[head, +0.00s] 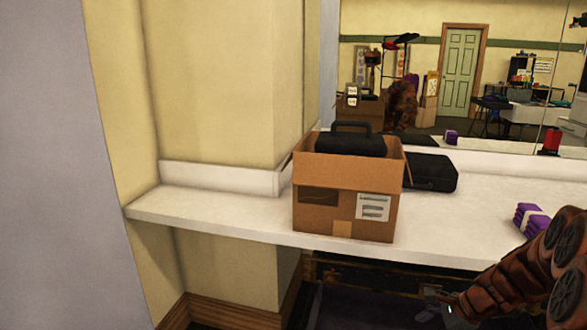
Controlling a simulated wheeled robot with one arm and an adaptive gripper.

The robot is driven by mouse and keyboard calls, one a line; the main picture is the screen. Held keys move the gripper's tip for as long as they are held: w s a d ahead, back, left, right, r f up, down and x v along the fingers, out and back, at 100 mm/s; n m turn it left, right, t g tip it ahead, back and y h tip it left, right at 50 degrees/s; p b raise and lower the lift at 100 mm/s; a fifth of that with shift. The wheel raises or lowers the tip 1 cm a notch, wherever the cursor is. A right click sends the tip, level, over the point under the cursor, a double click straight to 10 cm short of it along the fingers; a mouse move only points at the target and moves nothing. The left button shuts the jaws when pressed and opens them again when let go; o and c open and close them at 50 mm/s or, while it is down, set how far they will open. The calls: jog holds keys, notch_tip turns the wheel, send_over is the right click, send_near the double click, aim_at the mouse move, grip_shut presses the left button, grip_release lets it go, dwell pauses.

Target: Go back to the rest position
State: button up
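My gripper (437,313) is at the bottom right, low in front of the counter and below its top. Only a small grey part of it shows at the end of my brown arm. Its fingers are too small and dark to tell whether they are open or shut. I see nothing clearly held in it.
A white counter (235,219) runs along the wall under a mirror (412,90). An open cardboard box (335,210) holds a black handled case (350,144). A flat black case (430,172) lies behind it. A purple bundle (530,220) lies near my arm. The counter's left end is clear.

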jog(key=s+a+r+n+g+h+p, duration=0.1)
jog(key=s+a+r+n+g+p, duration=0.1)
jog(key=s+a+r+n+p, duration=0.55)
jog(key=s+a+r+n+g+p, duration=0.2)
jog(key=s+a+r+n+p, duration=0.25)
jog(key=a+r, duration=0.65)
jog(key=s+r+n+g+h+p, duration=0.1)
jog(key=s+r+n+h+p, duration=0.3)
jog(key=s+r+n+p, duration=0.4)
jog(key=shift+s+d+r+n+g+p, duration=0.35)
jog(key=shift+s+r+p, duration=1.2)
jog(key=shift+s+r, duration=2.3)
jog(key=shift+s+f, duration=0.35)
